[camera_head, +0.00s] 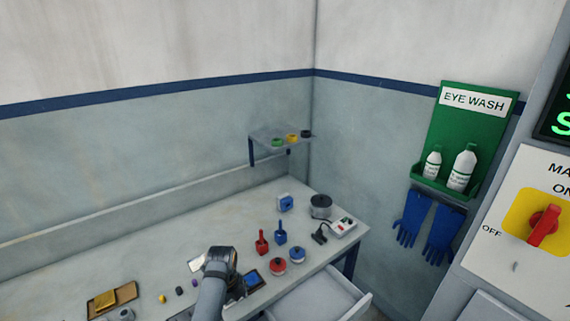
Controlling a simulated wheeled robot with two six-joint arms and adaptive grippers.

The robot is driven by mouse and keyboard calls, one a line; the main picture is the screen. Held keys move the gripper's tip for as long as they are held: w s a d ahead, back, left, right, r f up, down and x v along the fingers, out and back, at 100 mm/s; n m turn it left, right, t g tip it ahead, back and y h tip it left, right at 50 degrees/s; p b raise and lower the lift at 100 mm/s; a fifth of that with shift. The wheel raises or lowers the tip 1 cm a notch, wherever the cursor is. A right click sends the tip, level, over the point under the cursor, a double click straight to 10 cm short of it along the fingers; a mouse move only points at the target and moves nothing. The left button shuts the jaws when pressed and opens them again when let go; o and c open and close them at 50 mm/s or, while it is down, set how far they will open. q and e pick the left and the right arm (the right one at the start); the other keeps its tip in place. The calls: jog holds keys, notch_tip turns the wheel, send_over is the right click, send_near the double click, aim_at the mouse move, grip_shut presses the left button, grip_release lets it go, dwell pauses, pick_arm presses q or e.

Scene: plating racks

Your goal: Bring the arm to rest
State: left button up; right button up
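One of my arms comes up from the bottom edge, left of centre, over the front of the workbench (150,258). A grey link ends in a dark rounded joint. I cannot tell which of my two arms it is. No gripper fingers show in this view, and nothing held can be seen. The joint covers part of the bench top, beside a small dark device with a blue screen (252,279).
An open drawer (318,298) juts out in front. A control panel (520,225) stands close at right.

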pick_arm(q)
jog(key=s+a+n+t, duration=0.2)
jog(key=s+a+n, duration=0.5)
jog(key=s+n, duration=0.6)
jog(key=s+a+r+n+t, duration=0.1)
jog(key=s+r+n, duration=0.5)
jog(key=s+n, duration=0.4)
jog(key=s+a+f+g+b, duration=0.2)
jog(key=f+b, duration=0.6)
jog(key=f, duration=2.7)
jog(key=s+a+f+n+b, duration=0.1)
jog(key=s+f+b, duration=0.4)
jog(key=s+f, duration=1.3)
notch_tip(320, 180, down, 3)
jog(key=shift+s+a+f+y, duration=0.1)
jog(key=shift+s+a+y, duration=0.25)
jog(key=shift+a, duration=0.2)
pick_arm(e)
notch_tip(320, 180, down, 13)
jog(key=shift+d, duration=0.25)
